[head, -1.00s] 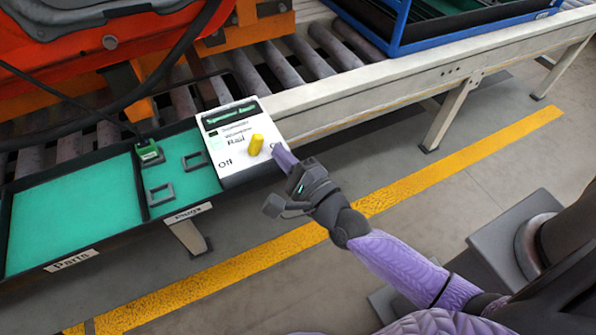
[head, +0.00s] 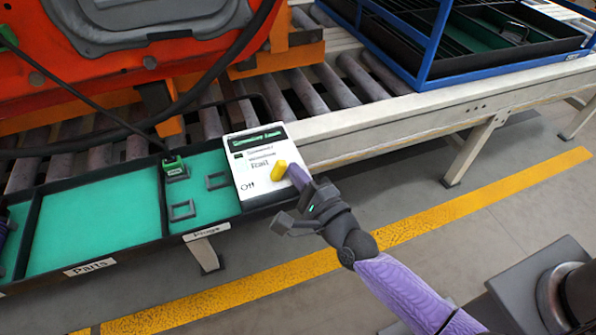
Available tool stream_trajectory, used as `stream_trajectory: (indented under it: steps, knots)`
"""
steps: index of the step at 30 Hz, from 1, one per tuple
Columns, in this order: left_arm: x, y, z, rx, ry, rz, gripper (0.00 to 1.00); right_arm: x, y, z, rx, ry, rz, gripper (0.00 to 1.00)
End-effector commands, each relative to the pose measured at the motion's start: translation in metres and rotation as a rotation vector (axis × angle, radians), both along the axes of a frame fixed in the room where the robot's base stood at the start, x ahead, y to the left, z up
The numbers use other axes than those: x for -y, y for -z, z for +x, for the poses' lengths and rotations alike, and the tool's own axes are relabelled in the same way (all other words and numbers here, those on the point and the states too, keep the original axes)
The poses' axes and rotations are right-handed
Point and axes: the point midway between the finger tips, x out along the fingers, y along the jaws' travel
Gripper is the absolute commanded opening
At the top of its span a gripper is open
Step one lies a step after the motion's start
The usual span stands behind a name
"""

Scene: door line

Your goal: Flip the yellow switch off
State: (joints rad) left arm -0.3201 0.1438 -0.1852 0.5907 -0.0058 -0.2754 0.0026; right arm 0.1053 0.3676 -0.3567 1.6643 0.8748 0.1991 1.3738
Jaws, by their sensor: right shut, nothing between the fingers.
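The yellow switch (head: 279,170) stands on the white switch panel (head: 254,186) at the edge of the conveyor. Its tip leans to the right in the picture. "Off" is printed at the panel's lower left; the label to the right of the switch is hidden behind my gripper. My right gripper (head: 294,172) is shut and empty. Its purple fingertips are right beside the switch, on its right side, and look to be touching it or very close. My left gripper is not in view.
A green tray marked Parts (head: 85,235) and one marked Plugs (head: 205,210) adjoin the panel. A green plug (head: 175,170) stands in the latter. A dark cable crosses above. An orange fixture (head: 130,75) and a blue rack (head: 432,60) stand behind.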

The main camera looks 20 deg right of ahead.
Motion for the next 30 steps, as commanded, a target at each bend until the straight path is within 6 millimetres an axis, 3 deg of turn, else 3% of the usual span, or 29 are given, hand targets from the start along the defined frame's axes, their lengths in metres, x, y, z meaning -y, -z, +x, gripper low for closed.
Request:
stream_trajectory:
  steps: [17, 30]
  knots:
    - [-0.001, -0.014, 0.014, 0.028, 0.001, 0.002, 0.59, -0.003, -0.007, 0.0, 0.004, -0.001, -0.119, 0.0]
    - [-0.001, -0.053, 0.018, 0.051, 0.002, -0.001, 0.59, -0.012, -0.021, 0.0, 0.016, 0.001, -0.405, 0.0]
